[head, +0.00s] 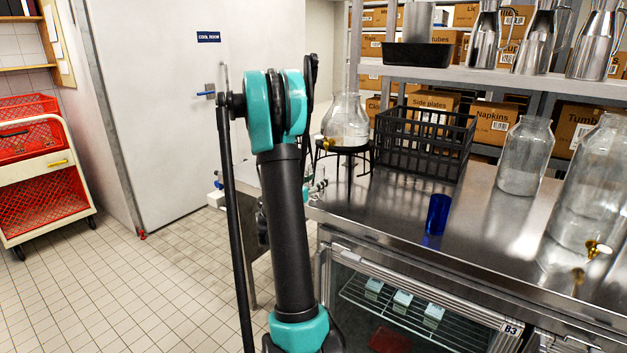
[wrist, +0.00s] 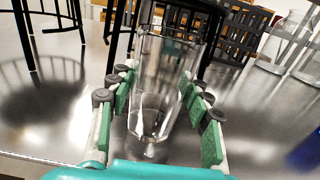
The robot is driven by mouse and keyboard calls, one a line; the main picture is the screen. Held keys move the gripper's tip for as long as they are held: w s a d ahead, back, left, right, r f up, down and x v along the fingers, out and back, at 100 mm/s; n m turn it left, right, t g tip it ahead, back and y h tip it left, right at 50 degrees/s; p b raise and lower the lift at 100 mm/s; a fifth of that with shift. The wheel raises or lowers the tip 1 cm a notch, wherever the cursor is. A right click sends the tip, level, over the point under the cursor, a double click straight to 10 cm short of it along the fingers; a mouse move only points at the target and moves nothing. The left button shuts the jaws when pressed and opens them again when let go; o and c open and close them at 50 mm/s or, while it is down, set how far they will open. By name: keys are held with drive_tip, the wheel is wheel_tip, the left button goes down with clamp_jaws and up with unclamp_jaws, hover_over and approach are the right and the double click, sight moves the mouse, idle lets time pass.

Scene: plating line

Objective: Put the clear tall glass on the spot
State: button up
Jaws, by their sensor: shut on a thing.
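The clear tall glass (wrist: 165,68) is upright between the green pads of my gripper (wrist: 158,90) in the wrist view. The pads press on it from both sides. Its base is over the steel counter, close to the surface; I cannot tell whether it touches. In the head view my arm hides most of the gripper, and only a small part (head: 317,187) shows at the counter's left end. The glass cannot be made out there. I cannot make out a marked spot in either view.
A blue glass (head: 437,214) stands near the front edge of the counter (head: 385,212). Behind are a black wire basket (head: 425,145) and a black stand (head: 345,150) with a glass jar (head: 346,118). Large glass jars (head: 525,155) stand to the right. Bare counter lies around the blue glass.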

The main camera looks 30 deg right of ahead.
drive_tip(key=shift+x, duration=3.3)
drive_tip(key=shift+f, duration=0.6)
drive_tip(key=o, duration=1.5)
drive_tip(key=v, duration=1.2)
drive_tip(key=shift+s, duration=0.1)
